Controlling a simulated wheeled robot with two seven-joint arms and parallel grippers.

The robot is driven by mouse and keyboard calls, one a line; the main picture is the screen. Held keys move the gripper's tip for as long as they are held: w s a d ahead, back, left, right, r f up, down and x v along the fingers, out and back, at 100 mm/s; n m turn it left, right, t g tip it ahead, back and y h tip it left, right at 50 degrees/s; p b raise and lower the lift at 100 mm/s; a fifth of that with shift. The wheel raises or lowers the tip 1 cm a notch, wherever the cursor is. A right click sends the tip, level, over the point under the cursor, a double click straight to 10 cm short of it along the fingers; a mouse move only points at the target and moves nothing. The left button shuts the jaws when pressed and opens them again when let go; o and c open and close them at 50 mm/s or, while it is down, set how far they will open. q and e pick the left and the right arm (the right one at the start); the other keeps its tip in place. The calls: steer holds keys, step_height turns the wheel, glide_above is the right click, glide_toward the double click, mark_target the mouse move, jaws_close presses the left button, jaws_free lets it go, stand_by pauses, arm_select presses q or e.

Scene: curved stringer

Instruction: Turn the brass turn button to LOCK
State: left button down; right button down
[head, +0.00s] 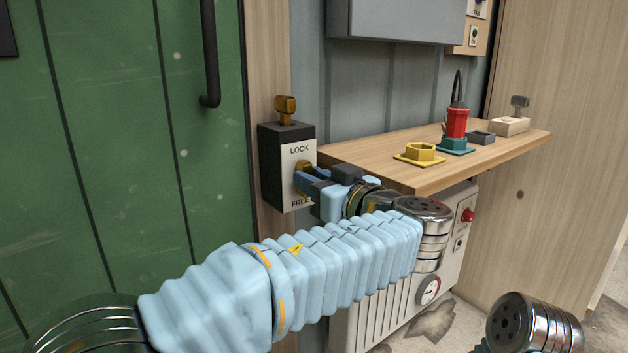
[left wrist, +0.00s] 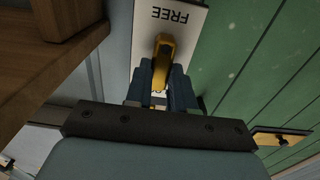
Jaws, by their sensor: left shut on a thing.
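The brass turn button (left wrist: 163,52) sits on the white face of a dark box (head: 283,150) beside the green door. The face reads LOCK at the top and FREE at the bottom. My left gripper (head: 302,174) is shut on the button, reaching it from the right in the head view. In the left wrist view, the fingers of my left gripper (left wrist: 162,85) lie on either side of the button, below the upside-down word FREE. The fingers hide part of the button and most of the other label, so its exact angle is hard to tell. My right gripper is not in view.
A brass knob (head: 285,108) stands on top of the box. A wooden shelf (head: 400,176) to the right holds a yellow hex piece (head: 420,153), a red-and-teal object (head: 457,125) and a block (head: 509,126). A radiator (head: 372,312) is below. The green door (head: 130,150) fills the left.

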arm_select(q)
steer(key=shift+m, duration=0.3)
steer(key=shift+f+m+p, duration=0.25)
steer(key=shift+m+p, duration=3.65)
steer(key=shift+m, duration=2)
steer(key=shift+f+m+p, duration=0.25)
steer(key=shift+m+p, duration=3.7)
steer(key=shift+m, duration=1.95)
steer(key=shift+f+m+p, duration=0.25)
steer(key=shift+m+p, duration=3.65)
steer(key=shift+m, duration=2)
steer(key=c, duration=1)
jaws_free()
steer(key=shift+r, duration=0.1)
